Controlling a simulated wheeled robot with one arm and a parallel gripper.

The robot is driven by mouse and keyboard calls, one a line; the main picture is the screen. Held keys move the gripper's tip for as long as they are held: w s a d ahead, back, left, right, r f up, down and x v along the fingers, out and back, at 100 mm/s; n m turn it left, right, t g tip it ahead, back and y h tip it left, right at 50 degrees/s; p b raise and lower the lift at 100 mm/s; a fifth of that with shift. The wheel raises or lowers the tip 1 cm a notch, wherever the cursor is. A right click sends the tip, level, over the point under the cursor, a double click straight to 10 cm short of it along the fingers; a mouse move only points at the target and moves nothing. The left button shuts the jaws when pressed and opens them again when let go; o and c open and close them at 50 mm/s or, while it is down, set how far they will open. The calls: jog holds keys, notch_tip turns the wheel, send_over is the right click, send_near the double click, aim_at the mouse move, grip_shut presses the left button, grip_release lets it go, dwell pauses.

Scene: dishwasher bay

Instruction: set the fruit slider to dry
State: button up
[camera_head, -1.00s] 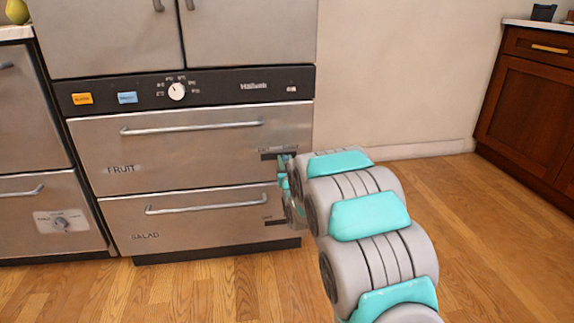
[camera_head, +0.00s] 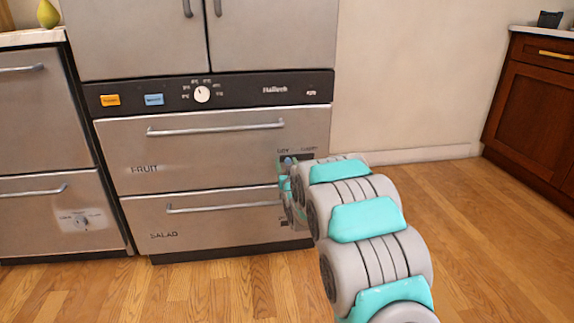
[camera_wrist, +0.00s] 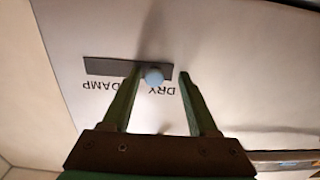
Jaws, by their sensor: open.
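The fruit slider shows in the wrist view as a dark slot (camera_wrist: 108,67) with a round pale-blue knob (camera_wrist: 153,76). The words DRY and DAMP appear upside down beside it. The knob sits by DRY, towards that end of the slot. My gripper (camera_wrist: 160,73) is open, with a green finger on either side of the knob. The knob is close to the left finger; I cannot tell whether they touch. In the head view, the knob (camera_head: 288,161) shows at the right of the FRUIT drawer (camera_head: 210,155), just above my gripper, which is partly hidden by my arm.
The SALAD drawer (camera_head: 215,226) is below, with a bar handle. A control panel with a white dial (camera_head: 202,94) and orange and blue buttons runs above. Another drawer unit (camera_head: 35,110) stands at left, a wooden cabinet (camera_head: 535,100) at right. Floor between is clear.

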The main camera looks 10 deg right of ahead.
jog(key=shift+d, duration=0.1)
jog(key=shift+s, duration=0.45)
jog(key=s, duration=0.7)
jog(key=shift+p, duration=0.45)
